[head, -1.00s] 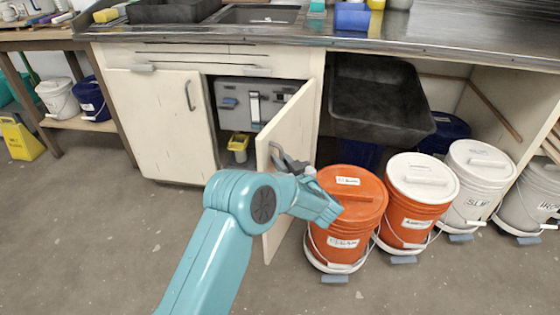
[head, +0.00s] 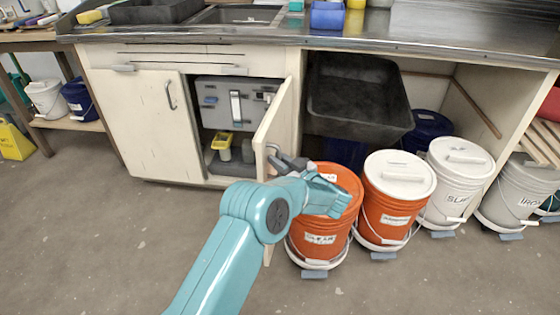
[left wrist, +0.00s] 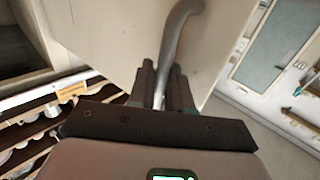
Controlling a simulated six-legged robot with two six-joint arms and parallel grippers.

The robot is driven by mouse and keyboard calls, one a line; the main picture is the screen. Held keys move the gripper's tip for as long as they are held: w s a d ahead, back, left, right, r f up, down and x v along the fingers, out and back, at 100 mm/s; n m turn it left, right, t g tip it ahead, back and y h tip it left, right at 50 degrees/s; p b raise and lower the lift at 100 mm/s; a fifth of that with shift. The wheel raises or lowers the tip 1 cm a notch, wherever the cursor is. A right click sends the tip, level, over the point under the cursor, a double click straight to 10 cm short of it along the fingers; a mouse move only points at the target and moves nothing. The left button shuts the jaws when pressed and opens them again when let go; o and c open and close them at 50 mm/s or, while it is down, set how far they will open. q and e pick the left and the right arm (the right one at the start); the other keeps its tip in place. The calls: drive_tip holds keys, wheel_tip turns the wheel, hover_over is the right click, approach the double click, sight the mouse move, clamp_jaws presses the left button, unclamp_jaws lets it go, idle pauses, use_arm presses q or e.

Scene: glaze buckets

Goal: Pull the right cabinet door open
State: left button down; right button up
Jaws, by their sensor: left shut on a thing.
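The right cabinet door (head: 271,128) stands swung out from the cabinet in the head view, with the opening showing to its left. Its metal handle (left wrist: 176,40) runs down between the fingers in the left wrist view. My left gripper (head: 283,160) is at the door's outer side and shut on the handle; the wrist view also shows its two dark fingers (left wrist: 161,88) around the bar. My teal arm hides the lower part of the door in the head view. My right gripper is not in view.
Inside the cabinet are a grey box (head: 237,104) and a yellow-topped container (head: 222,143). An orange bucket (head: 322,238) stands close to the right of my gripper, with more buckets beyond. The left door (head: 145,125) is closed. Floor in front is clear.

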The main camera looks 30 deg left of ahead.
use_arm(q)
drive_tip(key=shift+r, duration=0.15)
drive_tip(key=shift+a, duration=0.1)
drive_tip(key=c, duration=1.3)
unclamp_jaws()
drive_tip(key=shift+o, duration=0.2)
drive_tip(key=p+v, duration=0.3)
drive_tip(key=v, duration=1.3)
drive_tip(key=shift+d, duration=0.25)
